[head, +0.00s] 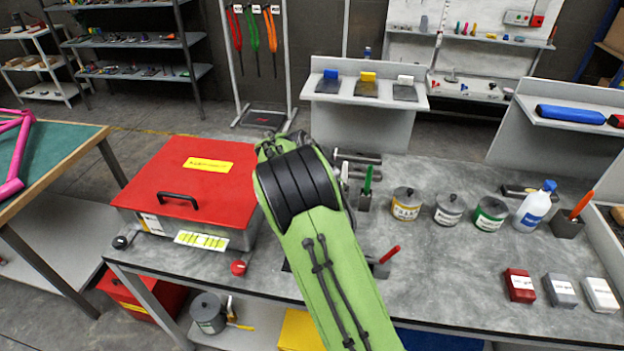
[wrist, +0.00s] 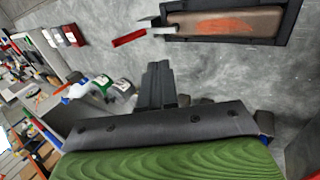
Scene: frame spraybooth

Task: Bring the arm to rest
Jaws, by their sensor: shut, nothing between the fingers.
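My green and black arm (head: 318,230) reaches from the bottom of the head view over the grey bench (head: 440,275), bent at a black joint. My gripper (wrist: 158,80) shows in the wrist view as dark fingers together, with nothing between them. They are above the grey bench surface and apart from the things on it. In the head view the gripper is hidden behind my arm.
A red-lidded box (head: 190,175) stands left of my arm. A dark tray with an orange smear (wrist: 290,20) lies beyond my fingers.

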